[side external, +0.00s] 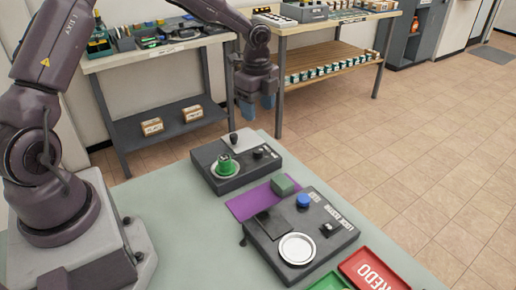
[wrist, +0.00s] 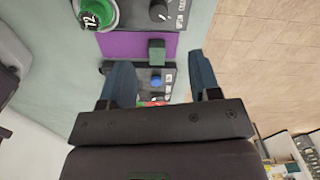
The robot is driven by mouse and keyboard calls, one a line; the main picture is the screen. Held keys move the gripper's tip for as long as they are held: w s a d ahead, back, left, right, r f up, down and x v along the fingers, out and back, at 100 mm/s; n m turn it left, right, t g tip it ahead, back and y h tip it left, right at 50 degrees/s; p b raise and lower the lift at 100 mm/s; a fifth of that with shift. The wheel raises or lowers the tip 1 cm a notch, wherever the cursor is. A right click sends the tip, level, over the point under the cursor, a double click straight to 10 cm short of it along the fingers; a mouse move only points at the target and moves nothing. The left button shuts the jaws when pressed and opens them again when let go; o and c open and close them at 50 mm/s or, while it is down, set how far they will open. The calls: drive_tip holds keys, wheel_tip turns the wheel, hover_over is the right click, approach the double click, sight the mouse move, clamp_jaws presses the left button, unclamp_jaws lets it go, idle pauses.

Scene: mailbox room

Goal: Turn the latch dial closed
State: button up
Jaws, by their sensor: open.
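Two dark control boxes stand on the pale green table. The far box (side external: 237,178) has a round green dial (side external: 226,166) with a white-rimmed base, and a small black knob (side external: 260,153) to its right. The wrist view shows the green dial (wrist: 97,13) marked 72 and a black knob (wrist: 158,12). I cannot tell which of these is the latch dial. The near box (side external: 270,250) has a blue button (side external: 303,200), a white round plate (side external: 297,249) and a small black knob (side external: 327,229). My gripper (side external: 256,107) is open and empty, raised above and behind the far box.
A purple mat (side external: 247,204) with a green block (side external: 285,184) lies between the boxes. Red (side external: 372,272) and green (side external: 328,284) trays are at the near edge. Cluttered shelved benches (side external: 160,52) stand behind.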

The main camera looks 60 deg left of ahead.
sight(258, 150)
drive_tip(key=shift+m, duration=0.3)
wheel_tip(258, 150, down, 13)
drive_tip(key=shift+f, duration=0.1)
drive_tip(key=c, duration=0.9)
